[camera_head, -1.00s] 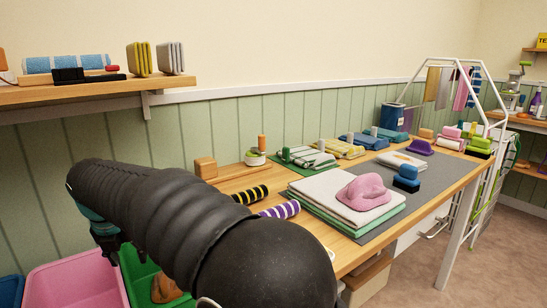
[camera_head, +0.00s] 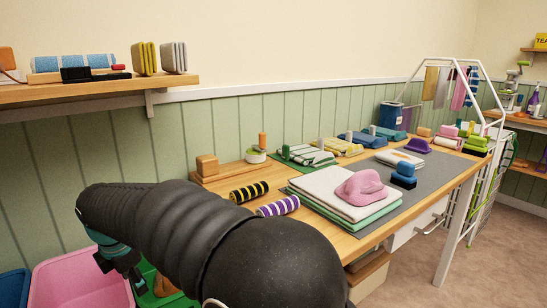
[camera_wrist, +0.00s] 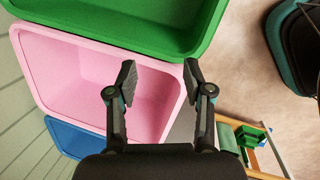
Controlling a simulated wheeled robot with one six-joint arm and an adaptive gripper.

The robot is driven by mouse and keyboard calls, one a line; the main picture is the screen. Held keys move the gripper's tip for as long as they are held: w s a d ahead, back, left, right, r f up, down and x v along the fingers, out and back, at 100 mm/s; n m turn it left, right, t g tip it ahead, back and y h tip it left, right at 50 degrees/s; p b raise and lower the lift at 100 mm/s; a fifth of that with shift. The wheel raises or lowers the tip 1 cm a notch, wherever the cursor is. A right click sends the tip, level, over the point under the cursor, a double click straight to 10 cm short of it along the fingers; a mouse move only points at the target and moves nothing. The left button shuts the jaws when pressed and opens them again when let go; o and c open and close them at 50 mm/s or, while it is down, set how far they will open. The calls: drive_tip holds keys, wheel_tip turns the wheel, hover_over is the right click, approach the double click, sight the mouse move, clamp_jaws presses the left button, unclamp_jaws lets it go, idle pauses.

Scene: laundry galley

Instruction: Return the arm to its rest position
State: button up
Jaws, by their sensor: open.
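My gripper (camera_wrist: 159,82) is open and empty in the wrist view, with its two fingers apart above the bins. Below it are a pink bin (camera_wrist: 62,72), which looks empty, and a green bin (camera_wrist: 130,40) at the top of the picture. In the head view my black arm crosses the lower left, with my gripper (camera_head: 130,275) low at its far end, partly hidden by the arm. The pink bin (camera_head: 75,265) shows just left of it. The green bin (camera_head: 150,298) is mostly hidden behind the arm and holds something brown.
A wooden table (camera_head: 350,240) stands right of my arm. It carries folded cloths (camera_head: 325,190), a pink iron-shaped object (camera_head: 361,187) and striped rolls (camera_head: 278,206). A wall shelf (camera_head: 60,92) is above on the left. A blue bin (camera_head: 12,288) stands at the far left.

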drive_tip(key=s+d+m+t+b, duration=0.1)
drive_tip(key=s+d+m, duration=0.4)
drive_tip(key=d+m, duration=0.4)
drive_tip(key=s+d+m+t+b, duration=0.1)
drive_tip(key=s+d+m, duration=0.5)
drive_tip(key=d, duration=1.6)
drive_tip(key=s+d+m+b, duration=0.1)
drive_tip(key=s+d+m, duration=0.5)
drive_tip(key=d+m, duration=0.7)
drive_tip(key=d, duration=0.2)
drive_tip(key=shift+d+f+t+h+b, duration=0.4)
